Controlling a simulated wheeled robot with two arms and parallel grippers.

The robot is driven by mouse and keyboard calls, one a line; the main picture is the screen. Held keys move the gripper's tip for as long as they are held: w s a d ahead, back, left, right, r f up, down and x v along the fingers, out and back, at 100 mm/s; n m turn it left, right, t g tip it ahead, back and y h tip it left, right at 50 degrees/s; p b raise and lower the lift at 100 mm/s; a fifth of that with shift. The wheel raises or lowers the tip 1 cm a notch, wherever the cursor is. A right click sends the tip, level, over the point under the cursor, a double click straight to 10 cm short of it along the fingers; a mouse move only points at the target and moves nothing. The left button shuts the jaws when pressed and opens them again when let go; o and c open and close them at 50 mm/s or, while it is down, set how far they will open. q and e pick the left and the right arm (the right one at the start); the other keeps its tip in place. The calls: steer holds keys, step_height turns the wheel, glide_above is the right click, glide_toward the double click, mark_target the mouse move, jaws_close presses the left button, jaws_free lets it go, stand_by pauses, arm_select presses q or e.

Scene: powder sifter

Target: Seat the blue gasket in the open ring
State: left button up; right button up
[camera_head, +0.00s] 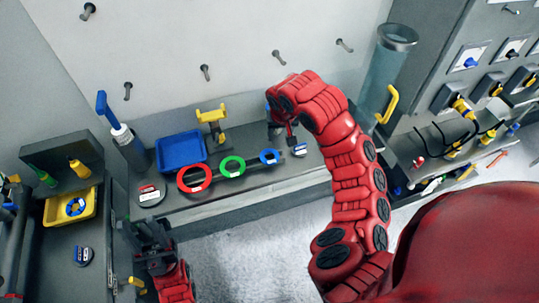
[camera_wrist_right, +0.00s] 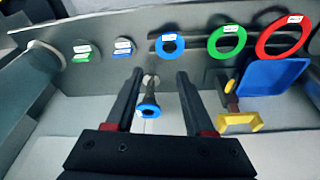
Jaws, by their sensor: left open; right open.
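Three flat labelled rings lie in a row on the back counter: red (camera_head: 180,182), green (camera_head: 223,169) and blue (camera_head: 262,157). They also show in the right wrist view as red (camera_wrist_right: 260,40), green (camera_wrist_right: 213,50) and blue (camera_wrist_right: 160,52). My right gripper (camera_wrist_right: 160,74) is open. A slim dark post with a blue, ring-like end (camera_wrist_right: 149,112) lies between its fingers in that view; contact cannot be told. Another blue ring (camera_head: 82,204) lies in a yellow tray at the left. My left gripper (camera_head: 150,230) is open and empty in front of the counter. I cannot tell which blue piece is the gasket.
A blue tray (camera_head: 181,150) and a yellow stand (camera_head: 213,119) are behind the rings. A tall clear cylinder (camera_head: 384,68) stands at the right. Wall pegs (camera_head: 278,57) stick out above. A yellow tray (camera_head: 92,208) and a labelled puck (camera_head: 84,257) sit on the left bench.

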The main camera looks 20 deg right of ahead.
steer(key=b, duration=0.5)
glide_above(277, 156)
steer(key=s, duration=0.2)
step_height(277, 156, down, 11)
steer(key=shift+w+a+f+p, duration=0.1)
steer(key=shift+a+p, duration=0.25)
steer(key=shift+p, duration=0.05)
steer(key=p+x, duration=0.3)
steer(key=x, duration=0.1)
steer(key=shift+d, duration=0.1)
steer(key=shift+w+f, duration=0.15)
steer(key=shift+f, duration=0.35)
jaws_close()
